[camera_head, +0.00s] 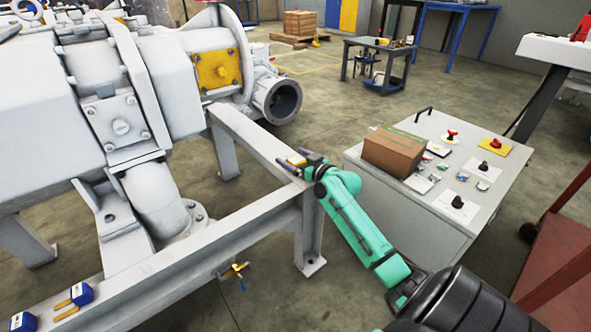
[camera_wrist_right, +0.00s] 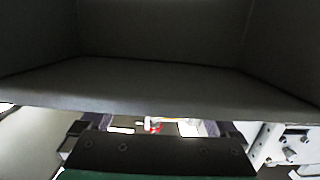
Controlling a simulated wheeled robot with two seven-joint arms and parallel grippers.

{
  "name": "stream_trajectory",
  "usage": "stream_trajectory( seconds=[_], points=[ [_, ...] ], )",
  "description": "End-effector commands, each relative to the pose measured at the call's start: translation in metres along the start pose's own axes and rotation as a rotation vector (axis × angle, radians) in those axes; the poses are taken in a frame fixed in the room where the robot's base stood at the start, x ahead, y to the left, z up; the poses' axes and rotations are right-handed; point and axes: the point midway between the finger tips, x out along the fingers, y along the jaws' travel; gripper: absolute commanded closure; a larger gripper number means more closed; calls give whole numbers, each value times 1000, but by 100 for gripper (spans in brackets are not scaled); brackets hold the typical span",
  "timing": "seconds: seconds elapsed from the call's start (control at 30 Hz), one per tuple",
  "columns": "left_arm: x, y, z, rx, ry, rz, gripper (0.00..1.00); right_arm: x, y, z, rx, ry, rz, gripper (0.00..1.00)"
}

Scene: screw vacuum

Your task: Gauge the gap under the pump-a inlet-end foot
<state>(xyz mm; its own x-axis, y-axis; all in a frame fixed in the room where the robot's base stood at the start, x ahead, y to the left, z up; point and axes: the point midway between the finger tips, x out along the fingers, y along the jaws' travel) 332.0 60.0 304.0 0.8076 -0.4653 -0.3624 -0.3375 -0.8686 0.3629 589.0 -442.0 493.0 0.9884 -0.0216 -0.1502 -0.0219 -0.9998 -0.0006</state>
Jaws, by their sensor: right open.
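A large pale grey pump (camera_head: 110,90) stands on a steel frame (camera_head: 262,160) at the left of the head view. A foot-like plate (camera_head: 117,217) sits low on the pump; I cannot tell whether it is the inlet-end foot, and no gap shows. My right gripper (camera_head: 295,162) is open at the frame's near right corner, with a small yellow piece (camera_head: 296,160) between or just beyond its fingers. It does not look gripped. Two blue-and-white items with yellow-brown strips, one of them here (camera_head: 80,294), lie on the frame at lower left. My left gripper is not in view.
A grey cabinet (camera_head: 410,222) with a cardboard box (camera_head: 393,150) and several knobs stands right of my arm. A yellow-handled valve (camera_head: 237,270) hangs below the frame. A dark surface (camera_wrist_right: 160,75) fills most of the wrist view. Open floor lies behind the frame.

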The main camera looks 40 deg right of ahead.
Motion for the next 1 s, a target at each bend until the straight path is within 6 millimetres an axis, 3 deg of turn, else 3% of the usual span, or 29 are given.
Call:
stream_trajectory(
  seconds=[0.1,0.27,0.3,0.53,0.57,0.83,0.93,1.0],
  points=[
    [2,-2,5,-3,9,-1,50,11,0,0,-1,2,0,5],
    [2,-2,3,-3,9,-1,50,11,0,-1,-1,0,0,5],
    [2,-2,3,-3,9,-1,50,11,0,-1,-1,0,0,8],
    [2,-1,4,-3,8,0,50,10,0,-1,-1,0,0,96],
    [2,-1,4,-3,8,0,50,10,0,-1,-1,1,1,100],
    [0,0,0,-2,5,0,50,9,0,-8,-1,2,0,100],
    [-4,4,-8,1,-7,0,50,6,0,-28,-3,2,1,100],
    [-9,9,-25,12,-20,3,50,3,0,-49,-4,5,0,100]
  ],
)
